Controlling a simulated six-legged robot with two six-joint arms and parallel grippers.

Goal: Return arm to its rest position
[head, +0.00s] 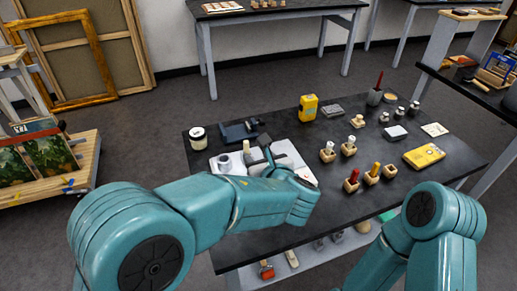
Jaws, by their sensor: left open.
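My left arm (225,205) is teal and reaches in from the lower left over the dark work table (300,222). Its gripper (262,148) is open, above a pale board (229,160) on the left part of the table. The gripper is small in the view, partly behind my wrist, and I see nothing held in it. My right arm (440,220) is folded at the lower right, in front of the table's near edge. Its gripper is out of view.
A white-lidded jar (198,138), a yellow container (308,108) and a yellow packet (424,156) stand or lie on the table. Several small bottles in wooden blocks (351,181) stand right of my left wrist. Gilt frames (62,60) lean at the back left.

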